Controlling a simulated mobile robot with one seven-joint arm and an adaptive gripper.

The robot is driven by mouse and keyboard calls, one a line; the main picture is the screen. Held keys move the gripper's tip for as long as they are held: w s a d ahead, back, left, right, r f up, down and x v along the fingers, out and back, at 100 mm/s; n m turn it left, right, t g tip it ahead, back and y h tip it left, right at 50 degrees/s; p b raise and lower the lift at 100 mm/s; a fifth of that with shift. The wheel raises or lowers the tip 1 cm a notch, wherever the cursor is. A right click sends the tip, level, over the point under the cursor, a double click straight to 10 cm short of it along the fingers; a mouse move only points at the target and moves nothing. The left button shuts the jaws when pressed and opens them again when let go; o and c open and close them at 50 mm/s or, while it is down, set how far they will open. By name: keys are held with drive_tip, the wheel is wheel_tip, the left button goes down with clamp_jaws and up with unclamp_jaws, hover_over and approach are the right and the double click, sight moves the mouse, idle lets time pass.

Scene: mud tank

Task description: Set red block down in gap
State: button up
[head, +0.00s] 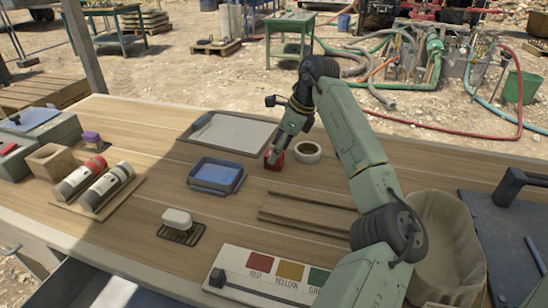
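The red block (273,161) is small and sits at the tip of my gripper (276,152), which points down over the middle of the bench. My fingers look shut on it, though they are small and partly merge with the block. It is just left of a white tape roll (307,152) and right of a blue tray (216,174), in the bare space between them. I cannot tell whether its underside touches the wood. Two thin wooden strips (305,213) lie nearer, with a narrow gap between them.
A white soap-like block on a dark rack (178,224), two cylinders on a board (95,183) and a colour-labelled panel (262,272) are nearer. A lined bin (448,235) stands right of my arm.

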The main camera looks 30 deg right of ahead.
drive_tip(key=shift+p+x, duration=0.3)
drive_tip(key=shift+x, duration=1.3)
drive_tip(key=shift+w, duration=0.1)
drive_tip(key=shift+c, duration=0.2)
drive_tip(key=shift+r, duration=0.1)
drive_tip(key=c, duration=1.3)
drive_tip(key=shift+r, duration=0.1)
